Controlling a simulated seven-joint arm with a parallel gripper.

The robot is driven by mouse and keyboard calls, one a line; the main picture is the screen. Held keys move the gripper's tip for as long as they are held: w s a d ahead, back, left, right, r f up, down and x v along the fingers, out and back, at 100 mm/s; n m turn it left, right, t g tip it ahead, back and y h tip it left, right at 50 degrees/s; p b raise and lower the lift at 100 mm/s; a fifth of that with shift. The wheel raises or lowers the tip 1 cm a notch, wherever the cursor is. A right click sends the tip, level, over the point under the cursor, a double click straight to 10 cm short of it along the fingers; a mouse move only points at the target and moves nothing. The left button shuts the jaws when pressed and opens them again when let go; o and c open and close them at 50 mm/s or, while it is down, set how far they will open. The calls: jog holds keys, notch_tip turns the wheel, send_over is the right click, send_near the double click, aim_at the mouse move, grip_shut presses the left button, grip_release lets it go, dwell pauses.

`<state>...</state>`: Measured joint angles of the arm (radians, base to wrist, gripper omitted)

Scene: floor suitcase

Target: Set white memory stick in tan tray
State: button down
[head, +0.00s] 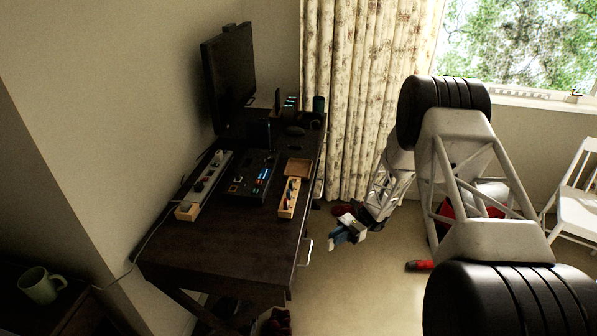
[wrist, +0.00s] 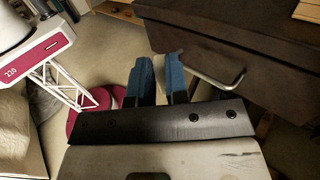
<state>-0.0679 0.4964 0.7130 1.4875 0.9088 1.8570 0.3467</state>
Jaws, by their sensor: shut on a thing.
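The tan tray (head: 299,168) lies on the dark desk near its right edge and looks empty. My gripper (head: 337,241) is off the desk's right side, over the floor, apart from the tray. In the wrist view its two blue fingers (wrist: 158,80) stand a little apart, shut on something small.
On the desk (head: 215,230), a light wooden box (head: 289,198) with several small things stands in front of the tray. A power strip (head: 209,172), a dark device (head: 250,176) and a monitor (head: 230,75) stand further left. The desk's front is clear. A drawer handle (wrist: 222,78) juts near the fingers.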

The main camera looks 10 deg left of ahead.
jog(key=w+a+r+m+t+y, duration=0.2)
jog(key=w+a+r+m+t, duration=0.2)
jog(key=w+t, duration=0.4)
jog(key=w+a+r+m+t+y, duration=0.1)
jog(key=w+a+r+m+t, duration=0.3)
jog(key=w+r+m+t, duration=0.3)
jog(key=shift+w+a+r+m+t+y, duration=0.35)
jog(key=shift+m+t, duration=0.95)
jog(key=shift+t, duration=1.1)
jog(key=shift+w+a+f, duration=0.1)
jog(key=shift+f, duration=0.05)
send_over(309, 173)
jog(key=s, duration=0.1)
jog(key=shift+d+f, duration=0.25)
jog(key=shift+f, duration=0.45)
jog(key=shift+w+a, duration=0.15)
jog(key=shift+w, duration=0.3)
jog(key=shift+f, duration=1.8)
jog(key=shift+f, duration=0.15)
